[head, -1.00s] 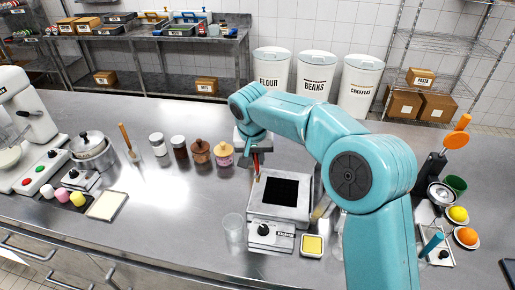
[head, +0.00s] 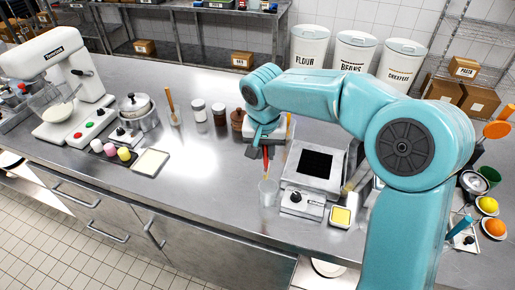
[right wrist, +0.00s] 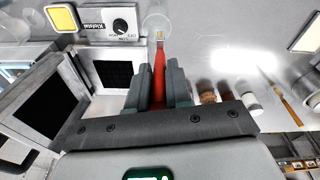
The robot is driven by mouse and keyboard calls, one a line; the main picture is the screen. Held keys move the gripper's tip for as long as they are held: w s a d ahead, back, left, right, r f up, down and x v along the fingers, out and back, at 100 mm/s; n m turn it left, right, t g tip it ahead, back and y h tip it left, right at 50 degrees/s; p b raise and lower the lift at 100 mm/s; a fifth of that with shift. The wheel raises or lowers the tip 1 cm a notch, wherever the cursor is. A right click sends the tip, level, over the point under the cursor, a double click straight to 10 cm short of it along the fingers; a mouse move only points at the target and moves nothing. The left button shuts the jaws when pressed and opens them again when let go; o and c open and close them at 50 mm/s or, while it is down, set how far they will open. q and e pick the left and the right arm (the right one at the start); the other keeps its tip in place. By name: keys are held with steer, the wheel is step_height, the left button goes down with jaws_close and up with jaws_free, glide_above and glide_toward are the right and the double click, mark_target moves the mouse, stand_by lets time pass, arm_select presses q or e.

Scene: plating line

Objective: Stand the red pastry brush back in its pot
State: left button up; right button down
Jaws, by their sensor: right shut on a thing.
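My right gripper (head: 267,145) is shut on the red pastry brush (head: 266,160), which hangs upright with its bristle end down. In the right wrist view the red handle (right wrist: 159,78) runs between the two fingers of my right gripper (right wrist: 158,66). A clear pot (head: 268,193) stands on the counter directly under the brush; it also shows in the right wrist view (right wrist: 156,21). The brush's lower end overlaps the pot's rim in both views. I cannot tell whether it is inside or just above. My left gripper is not in view.
Jars (head: 198,111) stand behind left. The counter left of the pot (head: 205,175) is clear.

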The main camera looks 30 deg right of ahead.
steer(key=shift+d+r, duration=0.35)
steer(key=shift+r, duration=0.1)
steer(key=shift+s+f+b, duration=0.1)
steer(key=shift+f+b, duration=0.45)
steer(key=shift+f, duration=0.1)
step_height(320, 180, down, 11)
steer(key=b, duration=0.8)
steer(key=shift+r+b, duration=0.2)
steer(key=shift+b, duration=0.1)
steer(key=c, duration=1)
jaws_free()
steer(key=shift+o, duration=0.2)
step_height(320, 180, up, 16)
glide_above(267, 176)
steer(key=s+a, duration=0.1)
steer(key=shift+s+a+r+p, duration=0.1)
steer(key=shift+a+r+p, duration=0.05)
steer(key=shift+p, duration=0.3)
